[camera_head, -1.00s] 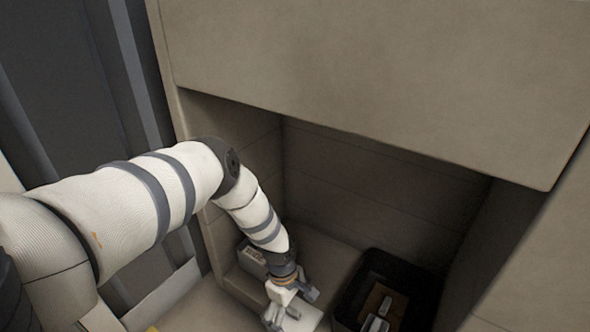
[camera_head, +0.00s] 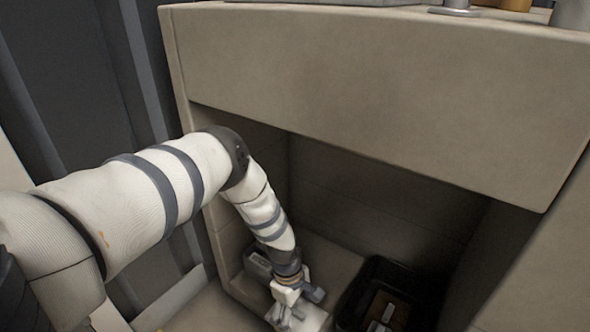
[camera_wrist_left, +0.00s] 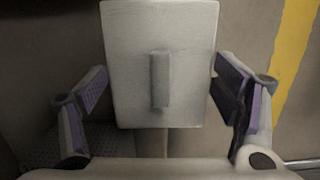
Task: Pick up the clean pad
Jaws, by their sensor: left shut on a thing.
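The clean pad is a pale, nearly square plate (camera_wrist_left: 185,100) with a grey upright handle (camera_wrist_left: 160,80) on its face, in the left wrist view. My left gripper (camera_wrist_left: 160,85) has one finger at each side of the pad and is shut on it. In the head view the gripper (camera_head: 290,316) is low in the picture, on the recess floor's front part. A pale patch of the pad (camera_head: 315,318) shows beside it, partly cut off by the picture edge. My right gripper is not in view.
A black open bin (camera_head: 352,297) stands right of the gripper, with a brown pad and grey handle (camera_head: 386,314) inside. A small grey box (camera_head: 258,265) sits behind the gripper. The thick counter front (camera_head: 370,90) overhangs the recess. A yellow stripe (camera_wrist_left: 292,50) runs at right.

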